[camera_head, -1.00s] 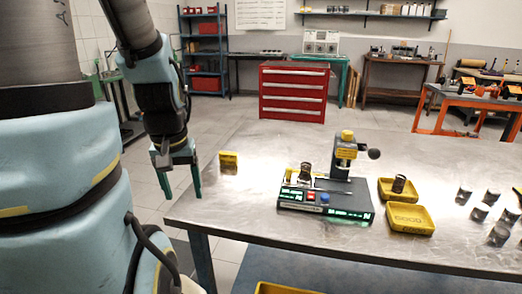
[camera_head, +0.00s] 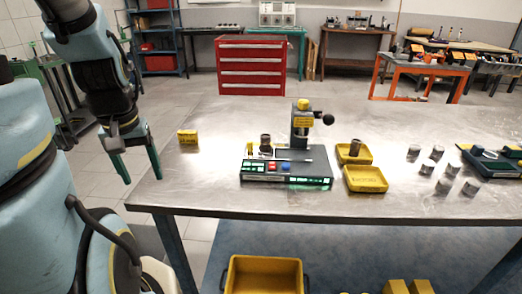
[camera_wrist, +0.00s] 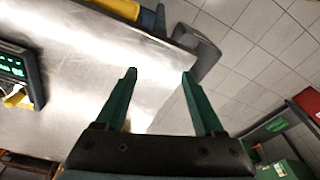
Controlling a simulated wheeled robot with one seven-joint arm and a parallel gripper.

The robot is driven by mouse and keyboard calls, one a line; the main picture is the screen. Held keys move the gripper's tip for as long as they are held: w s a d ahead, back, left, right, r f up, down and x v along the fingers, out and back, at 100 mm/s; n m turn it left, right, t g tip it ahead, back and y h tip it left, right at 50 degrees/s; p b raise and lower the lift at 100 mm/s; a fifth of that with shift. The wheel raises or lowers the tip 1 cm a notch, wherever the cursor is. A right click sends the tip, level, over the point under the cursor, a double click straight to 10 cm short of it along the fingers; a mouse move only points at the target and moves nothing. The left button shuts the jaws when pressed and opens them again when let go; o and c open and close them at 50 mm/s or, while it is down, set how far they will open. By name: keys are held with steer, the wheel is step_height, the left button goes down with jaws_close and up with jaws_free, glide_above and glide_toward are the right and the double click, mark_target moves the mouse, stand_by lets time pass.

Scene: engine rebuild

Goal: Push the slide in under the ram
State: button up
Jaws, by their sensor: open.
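The press fixture has a dark base (camera_head: 285,181) with green-lit displays and red and blue buttons on its front. Its ram column (camera_head: 301,125) stands at the back right, with a yellow top and a black knob on its right. A dark cylindrical part (camera_head: 266,144) stands on the left of the base, left of the ram; the slide under it is too small to make out clearly. My gripper (camera_head: 139,178) is open and empty off the table's left edge, well left of the fixture. In the wrist view its two green fingers (camera_wrist: 159,78) are spread apart, with part of the fixture (camera_wrist: 15,70) at the far left.
A small yellow box (camera_head: 187,137) stands on the table (camera_head: 215,118) between gripper and fixture. Yellow trays (camera_head: 366,179) lie right of the fixture, one holding a dark cylinder (camera_head: 355,147). Several metal cylinders stand farther right. A yellow bin (camera_head: 264,275) sits below the table.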

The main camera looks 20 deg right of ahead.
stand_by(0.3)
steer(key=shift+c, duration=0.6)
steer(key=w+d+r+m, duration=0.1)
steer(key=w+d+m, duration=0.1)
steer(key=d, duration=0.1)
steer(key=w+d+r+m, duration=0.1)
steer(key=w+d+r, duration=0.1)
steer(key=d, duration=0.2)
steer(key=w+d+r+m, duration=0.1)
steer(key=d+m, duration=0.1)
steer(key=d, duration=0.1)
steer(key=shift+w+d+r+m+g, duration=0.15)
steer(key=shift+w+d+m+g, duration=0.15)
steer(key=shift+w+d, duration=0.1)
steer(key=shift+c, duration=0.9)
step_height(320, 180, up, 6)
steer(key=m+g, duration=0.1)
steer(key=m, duration=0.6)
glide_above(250, 141)
step_height(250, 141, down, 10)
steer(key=shift+w+f+p, duration=0.1)
steer(key=shift+f+p, duration=0.15)
steer(key=shift+p, duration=0.9)
steer(key=shift+c, duration=0.2)
jaws_close()
